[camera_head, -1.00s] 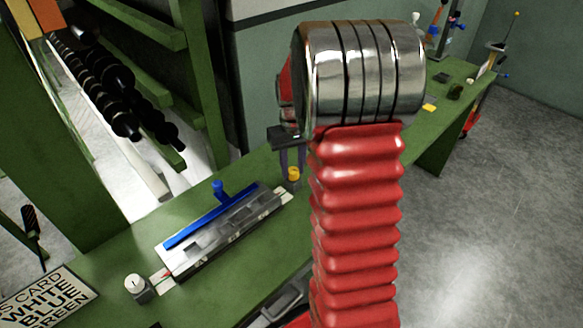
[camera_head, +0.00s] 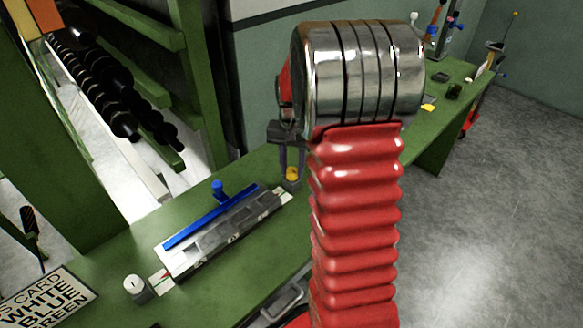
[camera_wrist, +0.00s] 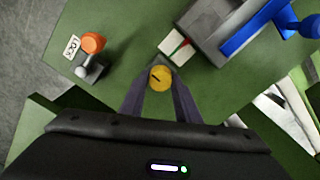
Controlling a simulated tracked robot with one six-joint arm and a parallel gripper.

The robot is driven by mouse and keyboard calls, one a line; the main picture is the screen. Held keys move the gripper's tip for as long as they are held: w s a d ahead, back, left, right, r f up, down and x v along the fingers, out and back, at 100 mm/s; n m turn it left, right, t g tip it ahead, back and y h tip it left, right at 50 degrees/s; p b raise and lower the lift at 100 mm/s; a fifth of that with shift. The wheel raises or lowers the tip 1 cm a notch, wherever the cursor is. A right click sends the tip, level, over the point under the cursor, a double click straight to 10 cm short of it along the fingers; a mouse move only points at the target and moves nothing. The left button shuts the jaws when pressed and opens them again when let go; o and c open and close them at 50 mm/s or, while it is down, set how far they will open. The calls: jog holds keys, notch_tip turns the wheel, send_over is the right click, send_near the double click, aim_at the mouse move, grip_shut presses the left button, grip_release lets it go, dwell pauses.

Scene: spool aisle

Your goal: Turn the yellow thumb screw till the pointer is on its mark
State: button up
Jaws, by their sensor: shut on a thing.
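The yellow thumb screw (camera_head: 292,174) stands at the right end of the grey fixture with the blue bar (camera_head: 212,216). It also shows in the wrist view (camera_wrist: 160,77), with a dark line across its round top. My gripper (camera_head: 291,176) points down over the screw. In the wrist view its two dark fingers (camera_wrist: 160,84) are closed on the screw's sides. A white plate with red and green marks (camera_wrist: 176,48) lies beside the screw. I cannot tell exactly where the pointer stands on it.
In the wrist view an orange knob (camera_wrist: 93,43) stands near a "LOCK" label (camera_wrist: 72,46), left of the screw. A printed card (camera_head: 48,300) lies at the bench's left. Shelving (camera_head: 150,70) rises behind.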

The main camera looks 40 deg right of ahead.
aim_at(293, 169)
jog(key=o, duration=1)
jog(key=shift+o, duration=0.2)
notch_tip(293, 169, up, 14)
jog(key=shift+f, duration=0.15)
dwell(0.5)
